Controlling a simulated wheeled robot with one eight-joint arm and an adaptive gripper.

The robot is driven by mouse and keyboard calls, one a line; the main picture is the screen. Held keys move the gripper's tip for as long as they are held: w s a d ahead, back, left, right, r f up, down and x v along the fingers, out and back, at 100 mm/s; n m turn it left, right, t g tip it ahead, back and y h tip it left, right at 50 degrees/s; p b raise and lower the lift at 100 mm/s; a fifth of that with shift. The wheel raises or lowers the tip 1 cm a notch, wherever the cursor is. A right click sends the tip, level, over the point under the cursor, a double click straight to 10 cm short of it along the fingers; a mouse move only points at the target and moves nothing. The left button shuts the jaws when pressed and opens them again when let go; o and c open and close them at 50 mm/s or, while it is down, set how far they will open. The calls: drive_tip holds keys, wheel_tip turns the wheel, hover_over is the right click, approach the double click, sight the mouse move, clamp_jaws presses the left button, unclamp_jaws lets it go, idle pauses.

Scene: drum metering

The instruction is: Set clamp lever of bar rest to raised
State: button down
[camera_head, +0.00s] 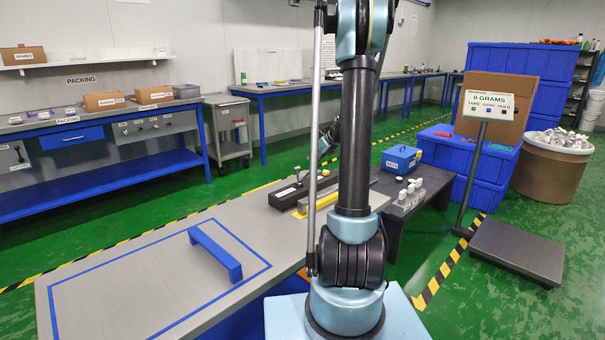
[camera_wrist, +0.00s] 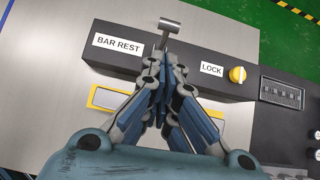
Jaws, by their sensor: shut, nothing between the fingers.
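The bar rest (camera_wrist: 115,62) is a long black block with "BAR REST" and "LOCK" labels. Its clamp lever (camera_wrist: 170,25) has a grey cylindrical handle on a thin stem and shows at the block's far edge in the wrist view. My gripper (camera_wrist: 171,60) is shut and empty over the block, its fingertips just below the handle in the picture and overlapping the foot of the stem. I cannot tell whether they touch the lever. A yellow knob (camera_wrist: 237,74) sits beside the LOCK label. In the head view the bar rest (camera_head: 288,195) is partly hidden by my arm.
A yellow-framed plate (camera_wrist: 105,97) lies on the near side of the block. A dark panel (camera_wrist: 283,92) is at right. In the head view, a blue handle bar (camera_head: 215,254) stands on the grey bench, left of my arm.

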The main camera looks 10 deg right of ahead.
drive_tip(key=x, duration=1)
drive_tip(key=shift+w+f, duration=0.1)
drive_tip(key=shift+w, duration=0.25)
